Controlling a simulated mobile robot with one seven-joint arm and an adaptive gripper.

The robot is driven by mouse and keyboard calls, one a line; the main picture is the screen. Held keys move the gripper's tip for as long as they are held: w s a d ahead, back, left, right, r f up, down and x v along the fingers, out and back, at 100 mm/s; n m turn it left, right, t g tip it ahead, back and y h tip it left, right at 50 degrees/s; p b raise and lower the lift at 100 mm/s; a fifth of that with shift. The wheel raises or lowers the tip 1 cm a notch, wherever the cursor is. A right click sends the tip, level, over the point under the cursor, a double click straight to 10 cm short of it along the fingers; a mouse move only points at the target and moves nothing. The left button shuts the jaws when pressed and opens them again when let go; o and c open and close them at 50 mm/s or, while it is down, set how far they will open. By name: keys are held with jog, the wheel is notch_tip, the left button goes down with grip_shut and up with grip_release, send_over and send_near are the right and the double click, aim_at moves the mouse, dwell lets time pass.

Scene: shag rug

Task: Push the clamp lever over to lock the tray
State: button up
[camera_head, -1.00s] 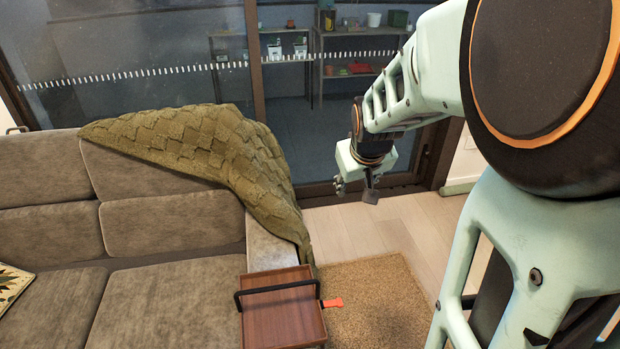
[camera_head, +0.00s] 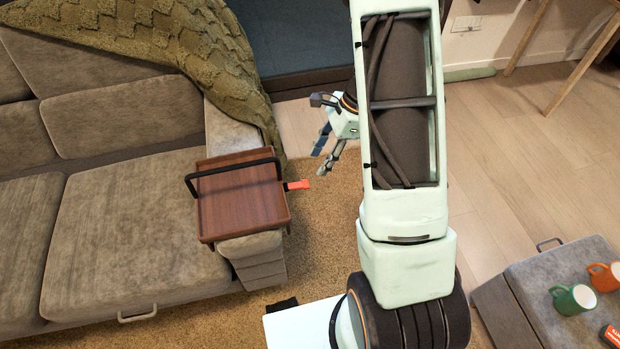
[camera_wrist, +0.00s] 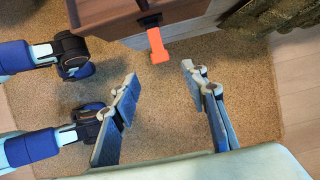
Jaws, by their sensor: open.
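A brown wooden tray (camera_head: 240,208) with a black bar handle sits on the sofa arm in the head view. An orange clamp lever (camera_head: 298,185) sticks out from its right side. In the wrist view the lever (camera_wrist: 158,45) points toward the camera side from the edge of the tray (camera_wrist: 110,18). My gripper (camera_head: 322,162) is to the right of the lever in the head view, over the rug. In the wrist view my gripper (camera_wrist: 160,88) has its fingers spread apart and empty, with the lever's end just beyond the gap between the fingertips. They appear apart from it.
The grey sofa (camera_head: 130,235) is at the left, with an olive knitted throw (camera_head: 190,50) over its back corner. A grey ottoman (camera_head: 530,290) at lower right holds a green mug (camera_head: 572,300) and an orange mug (camera_head: 603,277). The shag rug (camera_head: 330,230) lies clear beside the sofa arm.

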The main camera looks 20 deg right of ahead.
aim_at(306, 183)
jog(key=b+x, duration=0.1)
jog(key=x, duration=0.7)
jog(key=shift+f+b, duration=0.25)
jog(key=shift+b, duration=0.15)
grip_shut()
notch_tip(306, 183, down, 8)
jog(key=a+y+b, duration=0.2)
jog(key=y+b, duration=1.2)
jog(key=shift+a, duration=0.3)
jog(key=shift+a+r, duration=0.1)
jog(key=shift+r, duration=0.05)
